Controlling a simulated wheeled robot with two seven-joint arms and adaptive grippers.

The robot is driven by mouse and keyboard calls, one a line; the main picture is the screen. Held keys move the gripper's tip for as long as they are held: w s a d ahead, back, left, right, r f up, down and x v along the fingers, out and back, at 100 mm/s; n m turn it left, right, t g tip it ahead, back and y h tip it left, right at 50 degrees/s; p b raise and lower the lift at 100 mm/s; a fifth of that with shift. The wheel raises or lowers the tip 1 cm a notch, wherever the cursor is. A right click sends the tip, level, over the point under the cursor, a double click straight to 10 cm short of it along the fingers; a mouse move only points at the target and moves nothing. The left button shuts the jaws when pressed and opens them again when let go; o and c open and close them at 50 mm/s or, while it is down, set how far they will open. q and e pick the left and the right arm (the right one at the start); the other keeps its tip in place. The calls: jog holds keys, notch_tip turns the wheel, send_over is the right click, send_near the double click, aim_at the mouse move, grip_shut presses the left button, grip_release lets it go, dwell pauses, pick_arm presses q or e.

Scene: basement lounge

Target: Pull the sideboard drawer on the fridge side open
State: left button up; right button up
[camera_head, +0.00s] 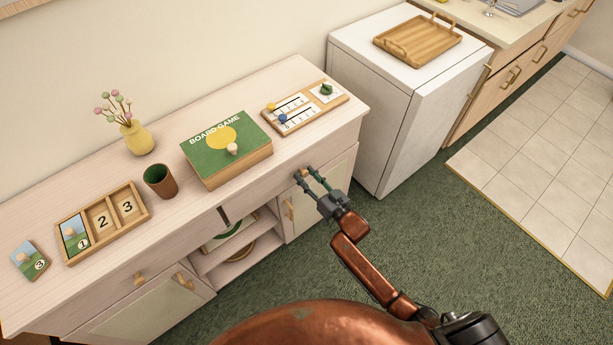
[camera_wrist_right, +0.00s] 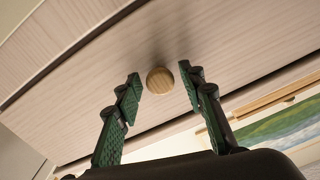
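The pale wood sideboard (camera_head: 165,205) runs along the wall. Its fridge-side drawer (camera_head: 337,147) looks closed, flush with the front. In the right wrist view the drawer front (camera_wrist_right: 85,85) fills the middle, with a round wooden knob (camera_wrist_right: 160,81) on it. My right gripper (camera_head: 305,173) is at this drawer's front, its fingers pointing at the knob. In the wrist view the open green-padded fingers (camera_wrist_right: 162,77) stand on either side of the knob, with a visible gap at each side. My left gripper is not in view.
A white fridge (camera_head: 390,110) with a wooden tray (camera_head: 418,42) stands right of the sideboard. A board game box (camera_head: 228,150), cup (camera_head: 160,181), vase (camera_head: 137,138) and number tray (camera_head: 147,209) stand on top. Green carpet (camera_head: 425,240) in front is clear.

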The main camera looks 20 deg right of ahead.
jog(key=c, duration=0.8)
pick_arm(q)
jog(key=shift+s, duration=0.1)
pick_arm(e)
grip_shut()
